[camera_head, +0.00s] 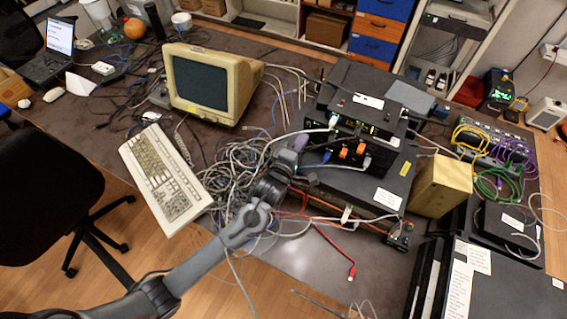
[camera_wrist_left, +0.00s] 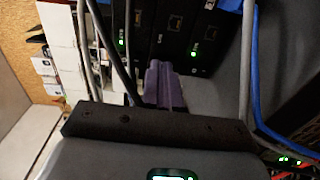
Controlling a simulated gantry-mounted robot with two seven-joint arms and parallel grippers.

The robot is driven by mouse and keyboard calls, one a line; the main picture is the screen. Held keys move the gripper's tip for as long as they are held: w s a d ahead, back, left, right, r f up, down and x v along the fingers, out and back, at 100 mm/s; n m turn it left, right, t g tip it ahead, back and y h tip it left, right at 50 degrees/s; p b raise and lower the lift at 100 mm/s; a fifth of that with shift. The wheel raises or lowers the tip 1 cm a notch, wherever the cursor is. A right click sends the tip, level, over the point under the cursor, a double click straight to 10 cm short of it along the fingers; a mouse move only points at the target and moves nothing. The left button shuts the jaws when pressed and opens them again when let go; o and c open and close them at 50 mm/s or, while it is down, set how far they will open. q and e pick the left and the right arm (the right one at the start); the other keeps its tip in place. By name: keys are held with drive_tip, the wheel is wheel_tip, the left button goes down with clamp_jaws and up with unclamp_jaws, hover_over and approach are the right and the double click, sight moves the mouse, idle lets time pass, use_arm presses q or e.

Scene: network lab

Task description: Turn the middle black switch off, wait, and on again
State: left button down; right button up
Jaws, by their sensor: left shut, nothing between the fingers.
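Black network boxes are stacked at the centre right of the head view. The middle black switch (camera_head: 345,150) has orange and blue plugs in its front and lies between the upper box (camera_head: 358,98) and the lower box (camera_head: 370,187). My left gripper (camera_head: 298,145) is shut and empty, at the left end of the middle switch's front. In the left wrist view its purple-grey fingertips (camera_wrist_left: 164,84) are together before a black front panel (camera_wrist_left: 180,30) with green lights. I cannot tell whether they touch it. The power button is not clearly visible. My right gripper is out of view.
A tangle of grey cables (camera_head: 235,170) lies left of the stack, under my left arm. A beige monitor (camera_head: 205,83) and keyboard (camera_head: 165,178) stand further left. A yellow box (camera_head: 440,187) is close on the right. Cables also hang around the fingers in the wrist view.

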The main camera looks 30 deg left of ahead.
use_arm(q)
drive_tip(key=s, duration=1.2)
drive_tip(key=shift+s+a+r+p, duration=0.15)
drive_tip(key=shift+s+r+p, duration=0.25)
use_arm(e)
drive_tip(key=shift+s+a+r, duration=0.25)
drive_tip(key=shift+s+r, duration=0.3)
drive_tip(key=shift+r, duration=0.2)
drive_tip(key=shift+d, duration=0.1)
